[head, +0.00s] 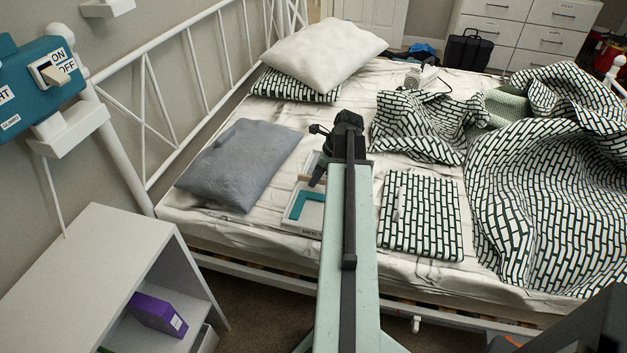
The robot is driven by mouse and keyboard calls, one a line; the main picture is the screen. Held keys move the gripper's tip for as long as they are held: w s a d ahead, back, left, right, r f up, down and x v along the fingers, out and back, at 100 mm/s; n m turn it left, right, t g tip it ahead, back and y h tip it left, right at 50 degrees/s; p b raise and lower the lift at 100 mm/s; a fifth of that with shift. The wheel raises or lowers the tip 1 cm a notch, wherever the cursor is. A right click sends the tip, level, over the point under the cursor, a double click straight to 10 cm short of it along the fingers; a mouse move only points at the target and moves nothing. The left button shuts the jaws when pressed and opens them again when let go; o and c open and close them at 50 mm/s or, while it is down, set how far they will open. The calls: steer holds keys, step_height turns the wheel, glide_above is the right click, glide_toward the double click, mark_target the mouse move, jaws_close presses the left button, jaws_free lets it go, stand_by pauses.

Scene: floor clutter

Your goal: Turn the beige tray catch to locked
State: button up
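A shallow white tray (291,218) with a teal inner part lies on the bed, left of my arm. A label on its front edge is partly readable. A small beige piece (304,178) shows at the tray's far side and may be the catch; its setting is too small to tell. My black gripper (319,150) is at the end of my pale green arm, over the tray's far right side. Dark parts of it reach left, close to the beige piece; I cannot tell if they touch. My arm hides the tray's right part, and the finger opening is unclear.
A grey pillow (240,165) lies left of the tray, a folded patterned cloth (421,215) right. A teal switch box (36,85) marked ON and OFF is at upper left. A grey shelf (95,270) stands front left. A white rail (190,90) borders the bed.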

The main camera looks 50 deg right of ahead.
jaws_close()
steer(key=shift+a, duration=0.65)
steer(key=shift+d, duration=0.6)
steer(key=shift+w+d+n, duration=0.1)
steer(key=shift+d+n, duration=0.05)
steer(key=shift+n, duration=0.25)
steer(key=n+y, duration=0.1)
steer(key=n, duration=0.1)
steer(key=n+g, duration=0.1)
steer(key=n, duration=0.1)
steer(key=shift+w+d+n+y, duration=0.2)
steer(key=shift+n+y, duration=0.2)
steer(key=n, duration=0.1)
steer(key=n+g, duration=0.1)
steer(key=n, duration=0.1)
steer(key=n+g, duration=0.1)
steer(key=n, duration=0.1)
steer(key=shift+w+y, duration=0.25)
steer(key=shift+y, duration=0.15)
steer(key=n+g, duration=0.1)
steer(key=n, duration=0.2)
steer(key=n+g, duration=0.1)
steer(key=n, duration=0.1)
steer(key=shift+w+n, duration=0.2)
steer(key=shift+n, duration=0.2)
steer(key=shift+g, duration=0.3)
